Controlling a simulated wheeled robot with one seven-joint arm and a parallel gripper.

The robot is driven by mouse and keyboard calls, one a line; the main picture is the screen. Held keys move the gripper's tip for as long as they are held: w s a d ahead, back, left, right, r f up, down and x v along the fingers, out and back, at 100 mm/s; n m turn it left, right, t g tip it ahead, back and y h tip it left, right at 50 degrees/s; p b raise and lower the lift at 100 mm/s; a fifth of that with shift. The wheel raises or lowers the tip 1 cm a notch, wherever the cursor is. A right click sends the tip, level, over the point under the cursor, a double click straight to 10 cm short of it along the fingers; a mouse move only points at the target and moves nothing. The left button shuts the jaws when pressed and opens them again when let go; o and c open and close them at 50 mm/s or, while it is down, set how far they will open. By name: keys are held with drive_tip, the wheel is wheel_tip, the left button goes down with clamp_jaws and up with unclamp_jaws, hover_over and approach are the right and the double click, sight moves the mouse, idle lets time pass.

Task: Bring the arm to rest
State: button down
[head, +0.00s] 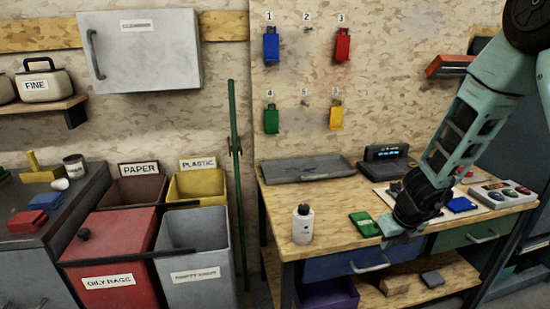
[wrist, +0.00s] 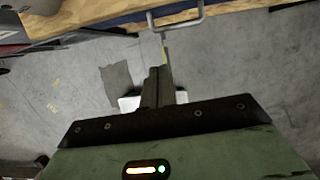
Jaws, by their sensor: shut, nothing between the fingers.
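My gripper (head: 400,238) is at the end of my green arm, over the front edge of the wooden workbench (head: 337,243) in the head view. In the wrist view my gripper (wrist: 158,72) is shut, with its fingers together and nothing between them. Below it the wrist view shows grey floor, with the bench edge and a drawer handle (wrist: 178,18) at the top. A green object (head: 364,224) lies on the bench just left of my gripper.
A white bottle (head: 303,225) stands on the bench further left. A grey tray (head: 305,168), a dark device with a display (head: 388,158) and a button box (head: 502,193) are on the bench too. Bins, including a red one (head: 112,245), stand at left.

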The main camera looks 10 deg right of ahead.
drive_tip(key=s+a+r+n+g+y, duration=0.15)
drive_tip(key=s+a+r+n, duration=0.3)
drive_tip(key=a+n, duration=0.55)
drive_tip(key=s+a+r+n+t+y, duration=0.1)
drive_tip(key=s+a+r+n+y, duration=0.3)
drive_tip(key=a+n, duration=0.65)
drive_tip(key=s+a+r+n+g+h, duration=0.1)
drive_tip(key=s+r+n+h, duration=0.1)
drive_tip(key=s+n, duration=0.6)
drive_tip(key=s+a+r+n+g+h, duration=0.2)
drive_tip(key=s+n, duration=0.6)
drive_tip(key=n, duration=0.6)
wheel_tip(320, 180, up, 2)
drive_tip(key=shift+s+a+r+h, duration=0.15)
drive_tip(key=shift+s+a+h, duration=0.2)
drive_tip(key=shift+h, duration=0.2)
